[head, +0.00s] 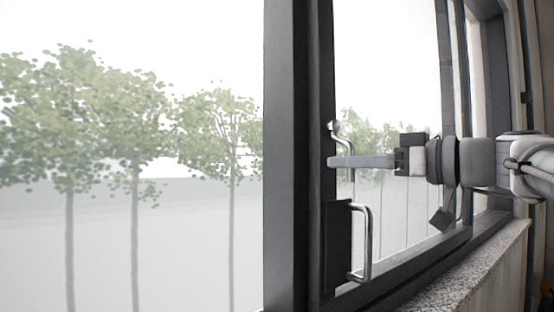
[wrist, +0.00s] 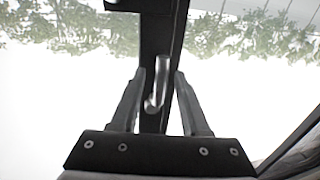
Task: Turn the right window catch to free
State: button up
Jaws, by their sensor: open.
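One window catch (head: 336,129), a small curved silver lever, sits on the dark window frame in the head view. No second catch shows, so I cannot tell from the frames that it is the right one. My gripper (head: 332,161) reaches in from the right, its fingertips at the frame and overlapping the catch's lower part. In the wrist view the catch's metal lever (wrist: 160,86) lies between the two open fingers of my gripper (wrist: 161,74). Whether either finger touches it is unclear.
Below the catch, a silver bar handle (head: 365,243) stands out from a dark plate (head: 338,243) on the window frame (head: 292,170). A speckled stone sill (head: 470,272) runs along the lower right. Trees show through the glass.

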jog(key=shift+a, duration=0.1)
grip_shut()
dwell(1.4)
